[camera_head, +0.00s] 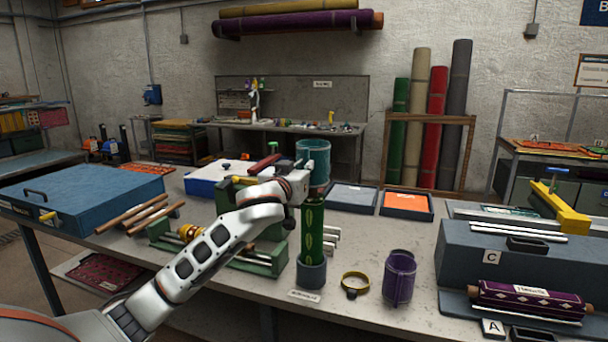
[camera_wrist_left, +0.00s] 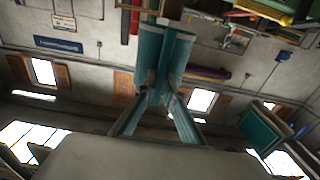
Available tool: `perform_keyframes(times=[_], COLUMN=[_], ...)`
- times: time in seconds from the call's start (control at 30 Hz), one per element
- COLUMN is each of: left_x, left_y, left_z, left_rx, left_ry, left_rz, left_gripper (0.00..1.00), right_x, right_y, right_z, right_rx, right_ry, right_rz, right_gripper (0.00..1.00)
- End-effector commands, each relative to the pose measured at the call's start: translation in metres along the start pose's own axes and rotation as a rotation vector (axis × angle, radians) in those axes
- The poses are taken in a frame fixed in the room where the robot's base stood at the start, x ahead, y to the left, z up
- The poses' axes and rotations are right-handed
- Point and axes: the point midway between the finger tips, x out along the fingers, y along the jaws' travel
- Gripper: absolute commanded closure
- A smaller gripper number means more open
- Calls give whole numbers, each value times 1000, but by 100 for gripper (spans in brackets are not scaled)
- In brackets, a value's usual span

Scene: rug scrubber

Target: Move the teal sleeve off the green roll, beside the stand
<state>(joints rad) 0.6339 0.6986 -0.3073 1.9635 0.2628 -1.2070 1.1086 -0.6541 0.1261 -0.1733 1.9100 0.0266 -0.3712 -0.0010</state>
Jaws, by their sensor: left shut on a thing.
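The teal sleeve (camera_head: 314,153) is upright at the top of the green roll (camera_head: 313,232). Its lower edge is close to the roll's top end; I cannot tell whether the two still overlap. The green roll stands upright in the grey round stand (camera_head: 311,274) on the table. My left gripper (camera_head: 302,182) is shut on the sleeve from its left side. In the left wrist view the sleeve (camera_wrist_left: 165,48) sits between the fingers (camera_wrist_left: 160,92). My right gripper is not in view.
A yellow ring (camera_head: 355,280) and a purple sleeve (camera_head: 400,278) stand right of the stand. Shallow trays (camera_head: 406,214) lie behind. A grey box marked C (camera_head: 470,262) is at the right. Small metal rods are just behind the stand. Some bare tabletop lies between these.

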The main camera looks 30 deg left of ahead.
Motion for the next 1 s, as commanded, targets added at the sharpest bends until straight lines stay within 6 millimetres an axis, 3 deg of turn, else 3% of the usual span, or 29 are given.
perform_keyframes(times=[0.4,1.0], left_x=[0,0], left_y=[0,0], left_z=[-24,-29], left_rx=[0,0], left_ry=[1,0], left_rz=[-1,0], left_gripper=[100,100], right_x=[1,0], right_y=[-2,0], right_z=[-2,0], right_rx=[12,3], right_ry=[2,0], right_rz=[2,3], right_gripper=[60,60])
